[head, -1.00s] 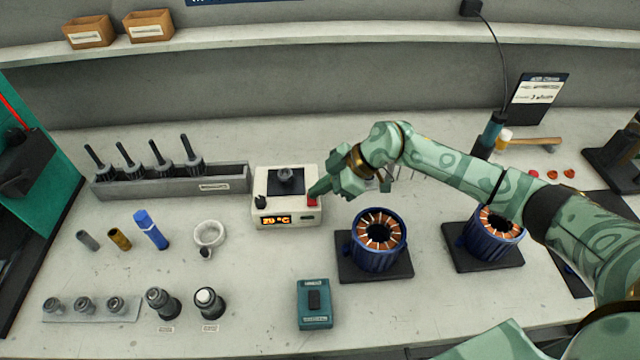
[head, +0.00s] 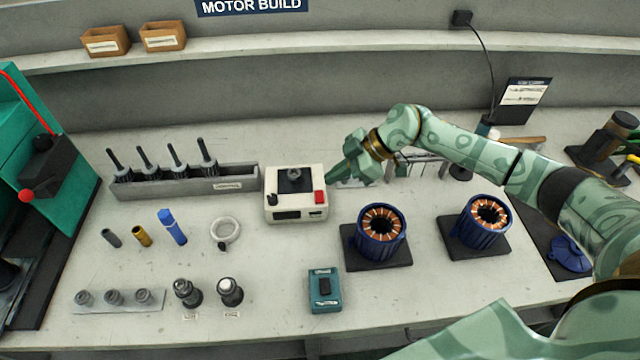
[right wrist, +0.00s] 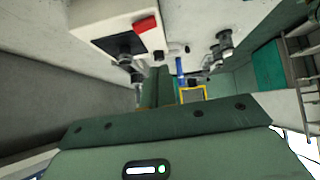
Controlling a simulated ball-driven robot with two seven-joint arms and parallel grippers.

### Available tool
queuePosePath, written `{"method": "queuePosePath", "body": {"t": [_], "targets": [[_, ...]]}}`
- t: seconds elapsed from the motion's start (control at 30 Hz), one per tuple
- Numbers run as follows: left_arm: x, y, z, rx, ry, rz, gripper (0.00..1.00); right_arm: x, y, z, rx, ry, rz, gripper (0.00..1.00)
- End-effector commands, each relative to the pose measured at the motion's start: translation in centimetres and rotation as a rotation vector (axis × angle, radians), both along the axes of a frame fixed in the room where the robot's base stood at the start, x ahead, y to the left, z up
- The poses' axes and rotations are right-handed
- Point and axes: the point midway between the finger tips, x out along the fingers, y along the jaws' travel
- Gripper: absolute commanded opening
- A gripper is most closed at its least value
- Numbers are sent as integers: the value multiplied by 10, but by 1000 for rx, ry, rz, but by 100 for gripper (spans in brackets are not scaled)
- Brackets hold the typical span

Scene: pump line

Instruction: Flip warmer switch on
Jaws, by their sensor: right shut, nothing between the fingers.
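The warmer (head: 296,208) is a white box with a dark top plate holding a small grey part (head: 294,175). Its front display (head: 287,215) is dark. The red switch (head: 320,197) is at its right front corner, and a black knob (head: 272,198) is at the left. My right gripper (head: 334,180) is shut and empty, just right of and above the switch, seemingly apart from it. The right wrist view also shows the warmer (right wrist: 98,18), the red switch (right wrist: 145,24) and the shut fingers (right wrist: 157,88). My left gripper is not in view.
Two blue stators with copper windings (head: 381,240) (head: 484,222) stand on dark pads to the right. A grey rack (head: 232,184) with several black-handled tools is left of the warmer. A teal box (head: 324,303) lies in front. Bench between is clear.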

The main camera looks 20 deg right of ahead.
Motion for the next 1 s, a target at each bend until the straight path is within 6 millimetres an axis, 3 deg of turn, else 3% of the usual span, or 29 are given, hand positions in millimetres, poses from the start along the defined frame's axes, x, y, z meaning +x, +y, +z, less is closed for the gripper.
{"method": "queuePosePath", "body": {"t": [0.13, 0.4, 0.8, 1.0], "targets": [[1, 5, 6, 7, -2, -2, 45, -8, -23, 23, -3, -3, -4, 0], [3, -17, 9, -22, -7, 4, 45, -15, -42, 45, 1, -4, -2, 0], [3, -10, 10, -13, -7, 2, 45, -17, -43, 47, 2, -2, -1, 0], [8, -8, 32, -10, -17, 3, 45, -44, -39, 38, 12, 69, -1, 0]]}}
